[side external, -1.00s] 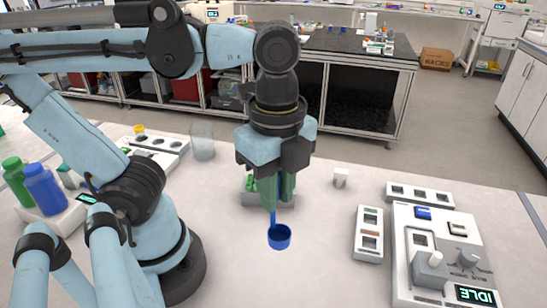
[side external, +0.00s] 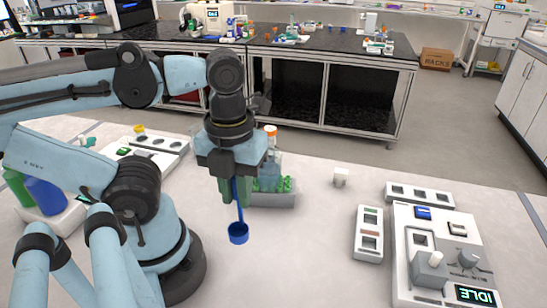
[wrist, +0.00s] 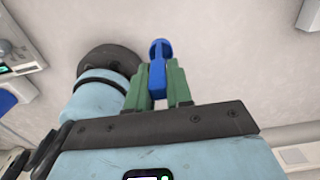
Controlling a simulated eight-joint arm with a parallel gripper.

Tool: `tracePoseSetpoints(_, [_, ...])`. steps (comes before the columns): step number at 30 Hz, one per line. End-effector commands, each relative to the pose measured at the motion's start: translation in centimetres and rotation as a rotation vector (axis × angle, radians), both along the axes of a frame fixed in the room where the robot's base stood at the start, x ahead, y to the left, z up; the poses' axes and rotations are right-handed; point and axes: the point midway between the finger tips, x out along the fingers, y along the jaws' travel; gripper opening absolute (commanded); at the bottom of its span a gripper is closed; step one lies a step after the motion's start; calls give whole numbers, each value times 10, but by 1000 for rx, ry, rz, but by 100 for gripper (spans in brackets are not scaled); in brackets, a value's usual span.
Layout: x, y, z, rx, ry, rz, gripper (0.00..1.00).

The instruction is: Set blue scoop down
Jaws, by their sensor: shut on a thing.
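The blue scoop (side external: 238,232) hangs from my gripper (side external: 235,190) in the side external view, its handle up between the fingers and its round cup at the bottom. My gripper is shut on the handle. The cup appears to be above or close to the white table (side external: 310,260); the exact gap cannot be told. In the wrist view the scoop (wrist: 158,52) shows between the two green fingers (wrist: 160,85).
A grey rack (side external: 275,199) with green parts and a clear orange-capped bottle (side external: 271,150) stands just behind my gripper. A small white block (side external: 340,176), a slotted tray (side external: 369,233) and a device panel (side external: 445,260) are to the right. The front middle of the table is clear.

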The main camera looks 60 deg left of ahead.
Motion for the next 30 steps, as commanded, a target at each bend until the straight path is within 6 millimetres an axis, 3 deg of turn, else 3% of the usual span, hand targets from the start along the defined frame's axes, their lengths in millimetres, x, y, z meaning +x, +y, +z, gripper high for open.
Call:
tracePoseSetpoints(3, [0, 0, -17, 0, 0, 0, 0])
tracePoseSetpoints(18, [0, 0, -59, 0, 0, 2, 0])
tracePoseSetpoints(30, [0, 0, -65, 0, 0, 2, 0])
